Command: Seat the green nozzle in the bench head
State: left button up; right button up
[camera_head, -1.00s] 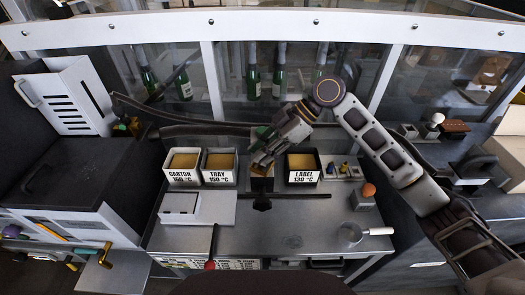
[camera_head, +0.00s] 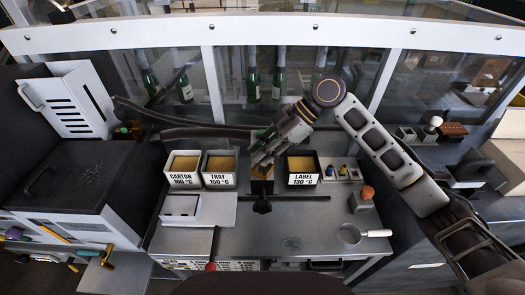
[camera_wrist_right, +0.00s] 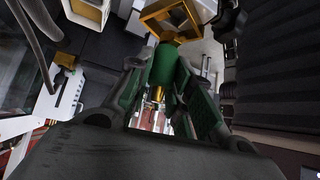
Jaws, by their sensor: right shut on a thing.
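My right gripper (camera_head: 261,158) reaches down over the middle of the bench, just behind and over the brass bench head (camera_head: 262,172). In the right wrist view, its fingers (camera_wrist_right: 165,85) are shut around the green nozzle (camera_wrist_right: 163,65), with a brass tip (camera_wrist_right: 158,95) showing between them. The far end of the nozzle is close to the open square brass frame of the bench head (camera_wrist_right: 176,18). I cannot tell whether they touch or whether the nozzle is inside it. In the head view the gripper hides most of the nozzle. My left gripper is not in view.
Pots marked CARTON (camera_head: 183,181), TRAY (camera_head: 218,180) and LABEL (camera_head: 303,180) flank the bench head. A black knob (camera_head: 262,207) is in front of it. A small rack (camera_head: 341,174) and an orange-topped block (camera_head: 362,201) are to the right. The front bench (camera_head: 285,235) is mostly clear.

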jog(key=shift+p, duration=0.55)
dwell(1.6)
jog(key=shift+f+b, duration=0.7)
jog(key=shift+f, duration=1.05)
dwell(0.9)
jog(key=o, duration=1)
jog(key=shift+r, duration=0.1)
jog(key=shift+v, duration=5.9)
jog(key=shift+s, duration=0.1)
